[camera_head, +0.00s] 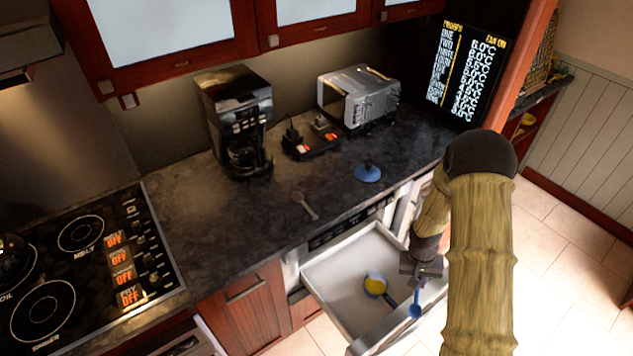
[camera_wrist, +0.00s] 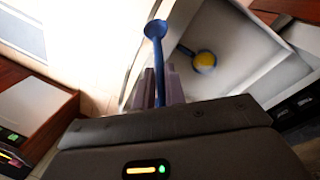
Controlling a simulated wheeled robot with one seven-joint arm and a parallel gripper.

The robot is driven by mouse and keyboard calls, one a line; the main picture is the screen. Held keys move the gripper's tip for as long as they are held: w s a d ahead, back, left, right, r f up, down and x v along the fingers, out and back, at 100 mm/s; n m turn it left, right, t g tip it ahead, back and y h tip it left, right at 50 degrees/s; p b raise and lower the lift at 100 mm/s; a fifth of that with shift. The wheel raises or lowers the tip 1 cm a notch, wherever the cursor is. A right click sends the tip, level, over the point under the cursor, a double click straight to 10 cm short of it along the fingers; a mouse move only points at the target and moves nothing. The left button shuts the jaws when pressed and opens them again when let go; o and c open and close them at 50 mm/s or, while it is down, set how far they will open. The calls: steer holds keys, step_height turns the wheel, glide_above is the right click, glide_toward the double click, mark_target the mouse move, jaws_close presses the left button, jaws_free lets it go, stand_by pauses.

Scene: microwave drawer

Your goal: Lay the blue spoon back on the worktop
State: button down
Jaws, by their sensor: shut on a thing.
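The blue spoon (camera_head: 415,310) is held in my gripper (camera_head: 420,284), bowl end down, above the right front edge of the open drawer. In the wrist view the spoon (camera_wrist: 156,30) stands out from between the fingers of my gripper (camera_wrist: 158,90), with its bowl at the far end. The dark stone worktop (camera_head: 230,215) lies behind and to the left of my gripper.
The microwave drawer (camera_head: 340,275) is pulled open and holds a small blue pan with yellow contents (camera_head: 376,284). A grey spoon (camera_head: 305,205) and a blue lid (camera_head: 367,173) lie on the worktop. A coffee maker (camera_head: 237,120), a toaster (camera_head: 357,97) and a hob (camera_head: 80,265) stand around.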

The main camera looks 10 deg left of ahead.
steer(key=shift+a, duration=0.4)
